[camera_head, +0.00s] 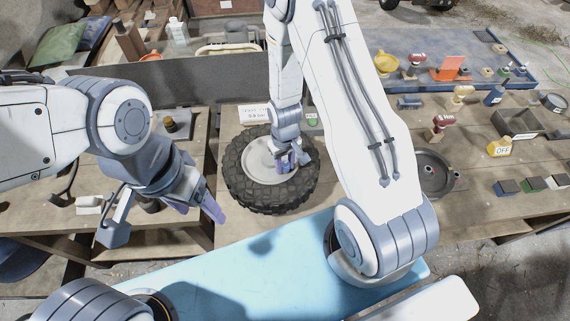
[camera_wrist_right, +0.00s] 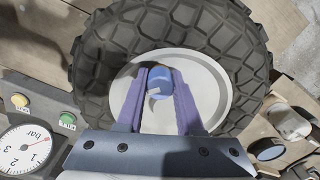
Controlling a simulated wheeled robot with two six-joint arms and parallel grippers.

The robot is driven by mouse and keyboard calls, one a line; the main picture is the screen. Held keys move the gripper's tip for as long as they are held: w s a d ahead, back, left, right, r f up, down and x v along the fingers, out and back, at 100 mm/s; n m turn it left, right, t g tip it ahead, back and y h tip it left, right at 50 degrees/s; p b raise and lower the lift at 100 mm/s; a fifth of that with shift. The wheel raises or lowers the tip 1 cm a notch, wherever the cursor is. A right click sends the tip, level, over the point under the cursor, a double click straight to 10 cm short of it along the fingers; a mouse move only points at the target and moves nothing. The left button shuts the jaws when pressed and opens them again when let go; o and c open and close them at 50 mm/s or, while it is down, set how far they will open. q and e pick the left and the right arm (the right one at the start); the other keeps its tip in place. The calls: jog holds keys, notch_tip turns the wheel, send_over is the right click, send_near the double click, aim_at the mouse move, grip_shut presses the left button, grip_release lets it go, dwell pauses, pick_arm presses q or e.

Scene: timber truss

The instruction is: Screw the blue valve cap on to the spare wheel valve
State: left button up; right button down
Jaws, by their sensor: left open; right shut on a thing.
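The spare wheel (camera_head: 247,190), a black knobbly tyre with a pale grey hub disc (camera_head: 255,157), lies flat on the wooden bench. My right gripper (camera_head: 288,166) reaches down over the right part of the hub. In the right wrist view its purple fingers (camera_wrist_right: 160,95) are shut on the blue valve cap (camera_wrist_right: 159,77), above the pale disc. The valve itself is hidden under the cap and fingers, so I cannot tell whether they touch. My left gripper (camera_head: 165,220) is open and empty, left of the wheel near the bench's front edge.
A pressure gauge (camera_wrist_right: 22,148) with yellow and green buttons sits beside the tyre. A round dark tray (camera_head: 437,172) and a yellow OFF-marked part (camera_head: 499,147) lie to the right. A blue tray (camera_head: 420,45) with an orange part stands behind. My right arm crosses above the bench.

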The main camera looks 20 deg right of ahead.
jog(key=m, duration=0.2)
jog(key=shift+m, duration=0.3)
jog(key=shift+m, duration=0.8)
jog(key=m, duration=0.3)
jog(key=shift+p, duration=0.4)
jog(key=shift+r+m+p, duration=0.1)
jog(key=shift+m+p, duration=0.2)
jog(key=shift+m, duration=0.5)
jog(key=shift+s+r+m+p, duration=0.1)
jog(key=shift+r+m+p, duration=0.05)
jog(key=shift+m+p, duration=0.65)
jog(key=shift+f+m, duration=0.2)
jog(key=shift+m, duration=0.7)
jog(key=shift+f+m, duration=0.1)
jog(key=shift+m, duration=0.9)
